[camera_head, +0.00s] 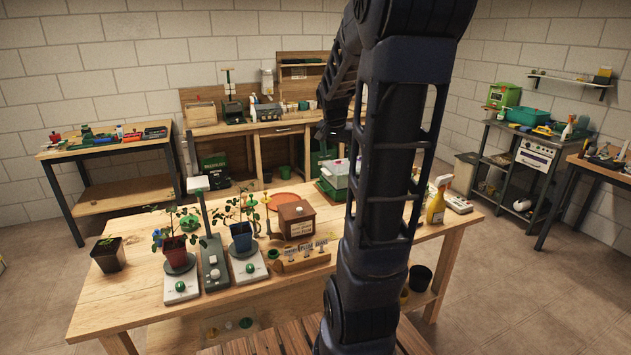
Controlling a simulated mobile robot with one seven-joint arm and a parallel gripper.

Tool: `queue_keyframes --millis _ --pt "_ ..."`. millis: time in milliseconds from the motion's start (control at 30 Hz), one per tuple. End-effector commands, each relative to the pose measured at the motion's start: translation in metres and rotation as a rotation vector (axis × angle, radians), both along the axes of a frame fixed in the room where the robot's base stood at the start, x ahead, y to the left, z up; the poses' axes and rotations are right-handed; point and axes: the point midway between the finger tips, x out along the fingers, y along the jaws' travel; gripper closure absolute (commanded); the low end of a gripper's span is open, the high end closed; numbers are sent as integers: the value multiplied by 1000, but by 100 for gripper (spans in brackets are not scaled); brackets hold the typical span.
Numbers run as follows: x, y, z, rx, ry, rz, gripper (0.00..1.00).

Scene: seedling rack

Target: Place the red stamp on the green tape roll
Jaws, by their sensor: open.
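A small red object (55,136), which looks like the red stamp, stands near the left end of the far left table. A green object (87,132) stands to its right on the same table. It is too small to tell whether this is the green tape roll. I cannot make out my gripper's fingers. My dark arm rises through the right middle of the view and bends down behind itself, far to the right of these objects.
The near wooden workbench (130,300) carries potted seedlings, scales and a brown box (297,219). Bare floor lies between the left table and the workbench.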

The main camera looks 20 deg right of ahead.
Motion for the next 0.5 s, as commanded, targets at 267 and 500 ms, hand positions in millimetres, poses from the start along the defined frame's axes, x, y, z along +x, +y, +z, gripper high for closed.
queue_keyframes --millis 267,500 --pt "-67 68 26 -5 -18 250 30" --pt "-128 116 32 -18 -32 469 30"
